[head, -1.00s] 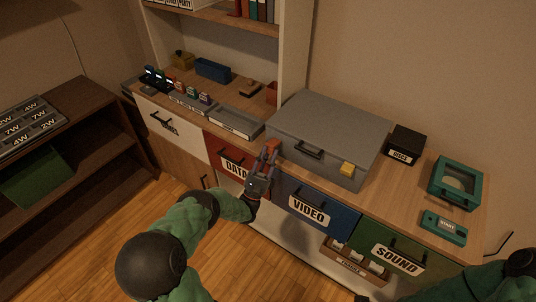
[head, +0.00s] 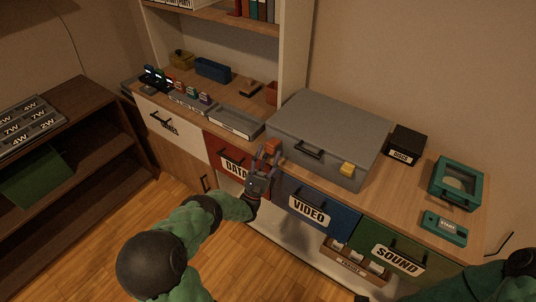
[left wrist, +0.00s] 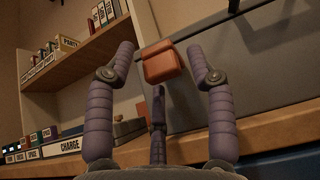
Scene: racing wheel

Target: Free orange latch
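The grey case (head: 325,130) lies shut on the counter. Its orange latch (head: 273,147) is at the left end of the front face, and a yellow latch (head: 347,169) is at the right end. My left gripper (head: 267,158) is just in front of the orange latch. In the left wrist view the orange latch (left wrist: 162,62) shows between the spread fingers of my left gripper (left wrist: 165,70), with gaps on both sides. The left gripper is open and empty. My right arm shows at the lower right edge; its gripper cannot be made out.
The counter (head: 405,200) also holds a black box (head: 404,145), a teal framed device (head: 456,182) and a teal start box (head: 444,228). Below are the red data drawer (head: 228,158), blue video drawer (head: 310,207) and green sound drawer (head: 395,252). A dark shelf stands left.

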